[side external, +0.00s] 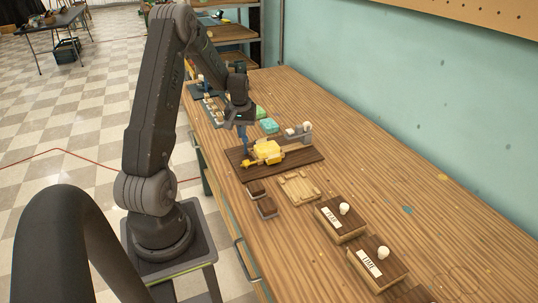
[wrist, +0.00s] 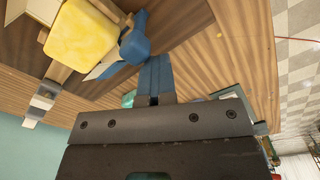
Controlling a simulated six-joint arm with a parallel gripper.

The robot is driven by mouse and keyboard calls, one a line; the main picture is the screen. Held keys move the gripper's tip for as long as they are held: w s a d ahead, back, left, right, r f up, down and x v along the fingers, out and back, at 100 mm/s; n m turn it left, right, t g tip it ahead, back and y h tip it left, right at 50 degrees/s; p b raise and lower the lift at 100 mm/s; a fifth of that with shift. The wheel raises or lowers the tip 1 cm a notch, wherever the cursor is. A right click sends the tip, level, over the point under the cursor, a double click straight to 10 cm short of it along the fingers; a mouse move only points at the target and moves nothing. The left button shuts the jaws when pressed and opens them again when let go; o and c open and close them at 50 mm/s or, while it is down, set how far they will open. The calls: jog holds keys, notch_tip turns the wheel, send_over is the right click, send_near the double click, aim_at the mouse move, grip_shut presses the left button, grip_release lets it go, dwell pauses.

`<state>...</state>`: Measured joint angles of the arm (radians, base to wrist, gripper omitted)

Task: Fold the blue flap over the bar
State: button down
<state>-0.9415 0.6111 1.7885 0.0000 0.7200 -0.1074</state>
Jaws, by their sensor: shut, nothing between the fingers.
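A yellow bar of soap (wrist: 82,36) lies in the fixture on a dark brown board (side external: 299,157); the bar (side external: 268,148) also shows in the side view. In the wrist view, the rounded blue flap (wrist: 135,43) stands right beside the bar and does not lie across its top. A pale sheet-like piece (wrist: 103,66) shows below the flap. My gripper (wrist: 154,62) is shut and empty, its blue fingers close to the flap; whether they touch it I cannot tell. In the side view my gripper (side external: 242,145) points down at the near-left side of the bar, and I cannot make out the flap.
Two boxes with white knobs (side external: 341,218) stand to the right. Green pieces (side external: 269,126) lie behind.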

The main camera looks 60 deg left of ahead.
jog(key=shift+s+d+f, duration=0.1)
jog(key=shift+d+f, duration=0.45)
jog(key=shift+f, duration=0.1)
jog(key=shift+d, duration=0.7)
jog(key=shift+a, duration=0.1)
notch_tip(320, 180, up, 7)
jog(key=a, duration=0.1)
jog(key=shift+r, duration=0.1)
